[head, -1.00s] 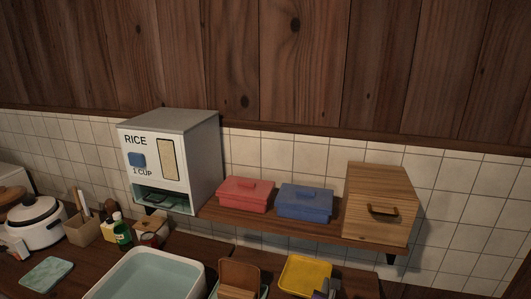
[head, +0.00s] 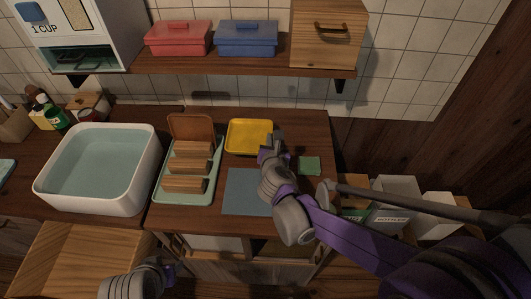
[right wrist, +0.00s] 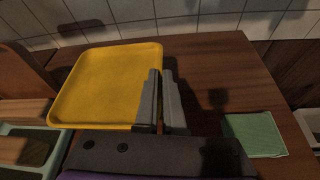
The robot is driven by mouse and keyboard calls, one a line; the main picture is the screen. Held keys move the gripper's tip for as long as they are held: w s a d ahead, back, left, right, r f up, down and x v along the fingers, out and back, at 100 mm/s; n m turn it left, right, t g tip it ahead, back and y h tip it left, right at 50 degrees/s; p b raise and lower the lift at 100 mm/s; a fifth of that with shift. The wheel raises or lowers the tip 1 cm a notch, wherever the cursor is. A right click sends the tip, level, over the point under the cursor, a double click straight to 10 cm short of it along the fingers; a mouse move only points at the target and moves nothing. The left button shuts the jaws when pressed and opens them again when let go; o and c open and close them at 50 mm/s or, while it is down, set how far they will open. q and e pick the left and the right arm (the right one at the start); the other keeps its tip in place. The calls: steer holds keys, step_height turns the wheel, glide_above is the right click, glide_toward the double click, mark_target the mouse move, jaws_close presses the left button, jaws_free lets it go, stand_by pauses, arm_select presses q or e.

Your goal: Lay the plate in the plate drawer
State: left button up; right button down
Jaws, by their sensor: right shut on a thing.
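A yellow square plate with a raised rim (head: 249,136) lies on the dark wooden counter. It also shows in the right wrist view (right wrist: 105,85). My right gripper (head: 272,141) is at its right edge. In the right wrist view its fingers (right wrist: 166,100) straddle the right rim, and it is shut on the plate. The plate looks flat, on or very near the counter. My left gripper (head: 168,270) is low at the front left, away from the plate; its jaw opening is unclear. Below the counter front are pale openings (head: 215,243); I cannot tell which is the plate drawer.
A pale green rack (head: 172,197) with wooden slats and an upright brown board stands left of the plate. A blue-grey mat (head: 240,192) and green cloth (head: 309,166) lie nearby. A white basin (head: 148,180) is left; bins (head: 395,190) stand right. A shelf (head: 215,61) hangs above.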

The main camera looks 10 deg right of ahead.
steer(key=shift+f+b, duration=0.45)
steer(key=shift+f, duration=2.3)
steer(key=shift+f, duration=0.2)
steer(key=c, duration=1)
jaws_free()
steer(key=shift+r, duration=0.15)
